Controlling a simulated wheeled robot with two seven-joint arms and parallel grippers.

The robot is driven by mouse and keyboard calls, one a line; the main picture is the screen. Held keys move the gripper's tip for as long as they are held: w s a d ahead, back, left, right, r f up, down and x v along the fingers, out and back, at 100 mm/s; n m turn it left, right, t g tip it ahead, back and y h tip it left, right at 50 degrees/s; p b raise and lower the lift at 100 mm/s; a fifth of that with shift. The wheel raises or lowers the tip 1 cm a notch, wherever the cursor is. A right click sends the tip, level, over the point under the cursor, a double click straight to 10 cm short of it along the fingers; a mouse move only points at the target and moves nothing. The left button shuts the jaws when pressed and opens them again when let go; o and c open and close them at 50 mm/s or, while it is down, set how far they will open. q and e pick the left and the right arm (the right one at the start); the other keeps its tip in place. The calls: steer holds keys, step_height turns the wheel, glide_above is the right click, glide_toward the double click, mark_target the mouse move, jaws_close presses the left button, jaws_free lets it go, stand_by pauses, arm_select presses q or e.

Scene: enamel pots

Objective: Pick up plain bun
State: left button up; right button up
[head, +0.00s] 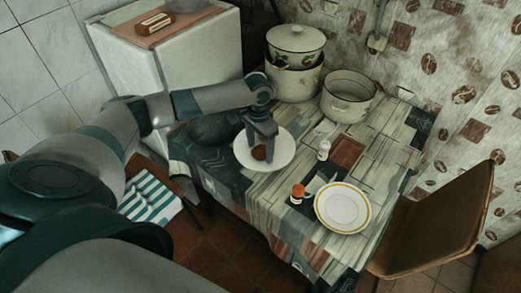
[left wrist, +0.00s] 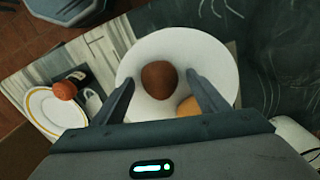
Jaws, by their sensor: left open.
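A white plate (head: 281,150) lies on the table near its left end, and it also shows in the left wrist view (left wrist: 215,55). A brown, round bun (left wrist: 159,79) sits on the plate; in the head view the bun (head: 259,153) is partly covered by my gripper. A second, orange-tan item (left wrist: 188,106) lies on the same plate, partly hidden by a finger. I cannot tell for sure which is the plain bun. My left gripper (head: 263,143) is open and points down above the plate. In the left wrist view its fingers (left wrist: 160,82) lie either side of the brown bun. My right gripper is out of view.
A yellow-rimmed plate (head: 343,208), an orange-topped shaker (head: 297,193) and a white shaker (head: 323,150) stand to the right. Enamel pots (head: 295,80) and an open pot (head: 348,97) stand at the back. A brown chair (head: 440,222) is at the right.

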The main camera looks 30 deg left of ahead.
mark_target(263, 148)
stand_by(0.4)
arm_select(q)
steer(key=c, duration=0.9)
steer(key=shift+r+b, duration=0.3)
steer(key=shift+r, duration=0.15)
steer(key=r, duration=0.1)
steer(key=r+b, duration=0.1)
steer(key=r, duration=0.1)
steer(key=shift+w+d+r, duration=0.15)
steer(key=shift+w+d, duration=0.15)
steer(key=w+d+r+b, duration=0.1)
steer(key=w+d+r, duration=0.1)
steer(key=w+d+r+b, duration=0.1)
steer(key=w+d+r, duration=0.1)
steer(key=d, duration=0.1)
steer(key=w+d+r+b, duration=0.1)
steer(key=w+d+r, duration=0.1)
steer(key=w+d, duration=0.1)
steer(key=shift+d+r+b, duration=0.2)
steer(key=shift+r+b, duration=0.2)
